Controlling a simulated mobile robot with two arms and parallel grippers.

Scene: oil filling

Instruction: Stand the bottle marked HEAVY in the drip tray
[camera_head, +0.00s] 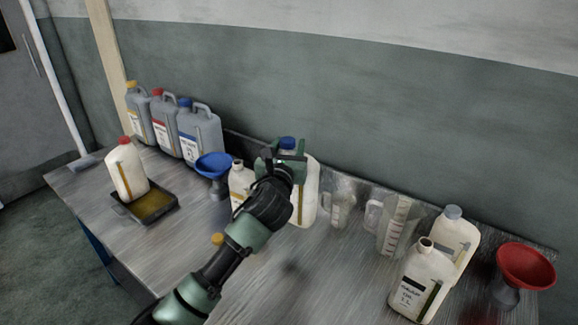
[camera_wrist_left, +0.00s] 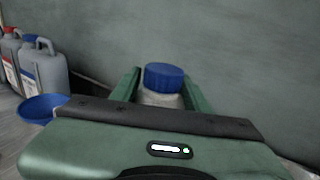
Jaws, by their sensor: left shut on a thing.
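My left gripper (camera_head: 285,163) is shut on the upper part of a white bottle with a blue cap (camera_head: 308,190), behind the middle of the bench. In the left wrist view the blue cap (camera_wrist_left: 164,77) sits between the two green fingers. My arm hides much of this bottle, and no label can be read on it. The black drip tray (camera_head: 168,213) lies at the left of the bench with yellowish oil in it. A red-capped white bottle (camera_head: 126,172) stands in the tray. An uncapped white bottle (camera_head: 418,284) at right has a dark label too small to read surely.
Grey canisters (camera_head: 200,135) stand at the back left, with a blue funnel (camera_head: 213,165) in front. Another white bottle (camera_head: 240,181) is close left of my gripper. Clear jugs (camera_head: 392,222), a grey-capped bottle (camera_head: 455,235) and a red funnel (camera_head: 525,267) stand right.

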